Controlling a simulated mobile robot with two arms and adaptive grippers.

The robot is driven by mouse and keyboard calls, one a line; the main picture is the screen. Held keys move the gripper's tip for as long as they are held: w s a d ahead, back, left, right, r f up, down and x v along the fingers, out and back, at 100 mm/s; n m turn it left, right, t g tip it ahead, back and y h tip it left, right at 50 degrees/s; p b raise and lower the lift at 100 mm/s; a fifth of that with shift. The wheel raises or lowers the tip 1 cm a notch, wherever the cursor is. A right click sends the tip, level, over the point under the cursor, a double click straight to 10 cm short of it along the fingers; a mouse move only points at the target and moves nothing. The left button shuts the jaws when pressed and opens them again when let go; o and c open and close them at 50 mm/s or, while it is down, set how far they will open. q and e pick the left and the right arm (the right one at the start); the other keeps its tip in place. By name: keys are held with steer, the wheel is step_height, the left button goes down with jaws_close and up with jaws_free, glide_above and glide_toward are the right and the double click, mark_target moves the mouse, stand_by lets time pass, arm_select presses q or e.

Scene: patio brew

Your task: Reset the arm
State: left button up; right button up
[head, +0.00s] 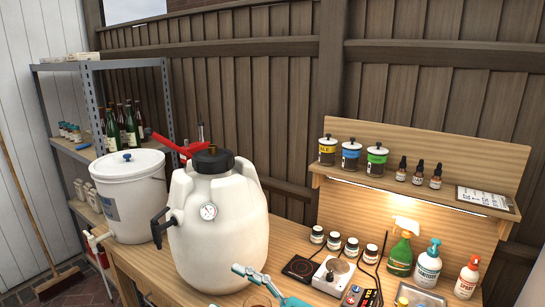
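Neither of my grippers can be made out in the head view, and no arm shows clearly. A teal, jointed-looking piece (250,274) lies at the bottom edge, partly cut off, and I cannot tell what it is. A large white fermenter (222,235) with a black cap and a round dial stands upright on the wooden bench (290,240).
A white lidded bucket (130,190) with a tap stands left of the fermenter. A metal shelf (165,100) holds green bottles (130,125). At right are small jars (335,241), a scale (300,268), a green spray bottle (400,255) and pump bottles (428,268).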

steer(key=w+d+f+m+t+h, duration=0.1)
steer(key=w+d+m+t+h, duration=0.2)
steer(key=d+m+t+h, duration=0.45)
steer(key=w+d+f+m+t+h, duration=0.2)
steer(key=w+d+m+t+h, duration=0.1)
steer(key=d+m+t+h, duration=0.4)
steer(key=s+d+f+m+g+h, duration=0.2)
steer(key=d+f+m+g+h, duration=0.1)
steer(key=d+f, duration=0.3)
steer(key=s+d+f+m+g+h, duration=0.3)
steer(key=d+f+g+h, duration=0.1)
steer(key=f, duration=0.4)
steer(key=s+d+f+n+g+y, duration=0.1)
steer(key=s+f+g, duration=0.5)
steer(key=s, duration=0.4)
steer(key=s+d+f+n+g, duration=0.1)
steer(key=s+f+g, duration=0.4)
steer(key=s+f, duration=0.4)
step_height(320, 180, down, 26)
steer(key=s+b, duration=0.2)
steer(key=s+d+f+g+b, duration=0.2)
steer(key=s+d+f, duration=0.1)
steer(key=s+f, duration=1.4)
steer(key=shift+s+f+n, duration=0.15)
steer(key=shift+f+n, duration=0.2)
steer(key=shift+f, duration=0.6)
